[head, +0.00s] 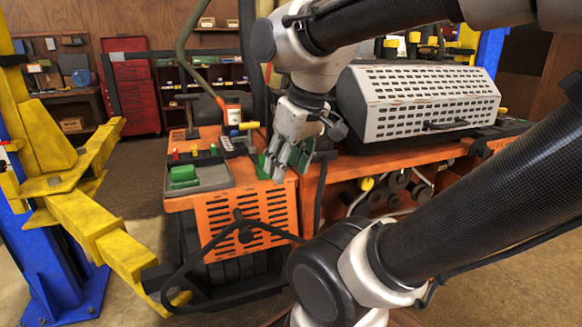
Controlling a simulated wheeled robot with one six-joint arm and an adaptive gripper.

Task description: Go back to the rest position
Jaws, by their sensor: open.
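My gripper (284,166) hangs at the end of my arm near the middle of the head view, pointing down. Its grey-green fingers are apart, and I see no separate object clearly held between them. It appears in front of or just above the front edge of the orange mower body (245,212), right of a grey tray (213,180). I cannot tell the exact gap to the mower. My arm arches in from the upper right, and its thick lower links cover the right foreground.
A green block (183,174) sits on the grey tray. A white bottle (233,112) stands behind it. A white perforated cover (427,98) is at right. A yellow lift arm (100,235) and blue post (45,255) stand left. A red cabinet (130,85) is behind.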

